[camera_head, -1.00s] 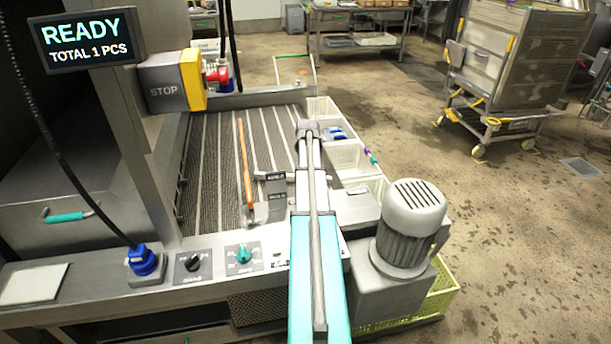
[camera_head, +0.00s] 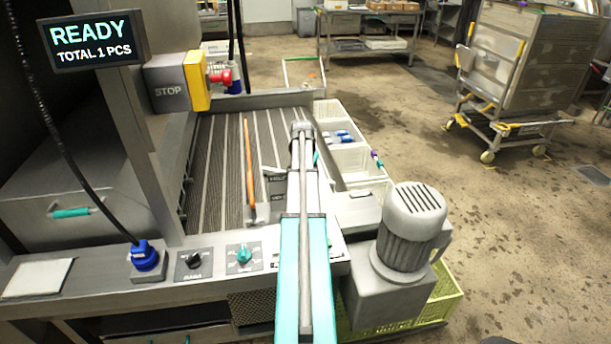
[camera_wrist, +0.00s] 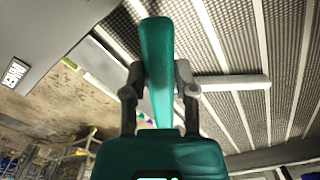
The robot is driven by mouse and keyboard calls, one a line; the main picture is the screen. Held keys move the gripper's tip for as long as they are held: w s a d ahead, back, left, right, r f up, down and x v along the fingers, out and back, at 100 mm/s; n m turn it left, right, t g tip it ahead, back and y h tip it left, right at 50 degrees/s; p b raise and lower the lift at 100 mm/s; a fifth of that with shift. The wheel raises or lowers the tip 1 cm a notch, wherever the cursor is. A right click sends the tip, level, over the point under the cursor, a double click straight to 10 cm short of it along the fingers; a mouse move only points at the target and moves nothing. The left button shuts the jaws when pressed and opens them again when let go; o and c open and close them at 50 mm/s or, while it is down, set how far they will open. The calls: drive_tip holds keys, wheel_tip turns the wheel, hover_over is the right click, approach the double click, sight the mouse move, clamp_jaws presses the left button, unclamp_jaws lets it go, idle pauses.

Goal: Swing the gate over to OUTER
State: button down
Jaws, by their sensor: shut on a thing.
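An orange bar (camera_head: 249,165), which looks like the gate, lies lengthwise over the ribbed conveyor (camera_head: 215,165). Its near end meets a grey bracket (camera_head: 260,212) by the control panel. Small dark label plates (camera_head: 275,184) stand right of it, their words too small to read. My gripper (camera_head: 301,130) is over the conveyor's right side, right of the orange bar and apart from it. In the wrist view my gripper (camera_wrist: 158,95) has its two grey fingers shut on a teal handle (camera_wrist: 157,50). My arm hides most of the handle in the head view, and its link to the gate.
A control panel with a black knob (camera_head: 194,260) and a teal knob (camera_head: 243,254) is in front. A grey motor (camera_head: 411,225) stands right of my arm. White bins (camera_head: 352,160) line the conveyor's right side. A STOP box (camera_head: 168,88) is at left.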

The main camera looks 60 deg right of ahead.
drive_tip(key=shift+w, duration=0.35)
drive_tip(key=shift+c, duration=2)
unclamp_jaws()
drive_tip(key=shift+a, duration=0.1)
drive_tip(key=shift+s, duration=0.1)
drive_tip(key=shift+s, duration=0.1)
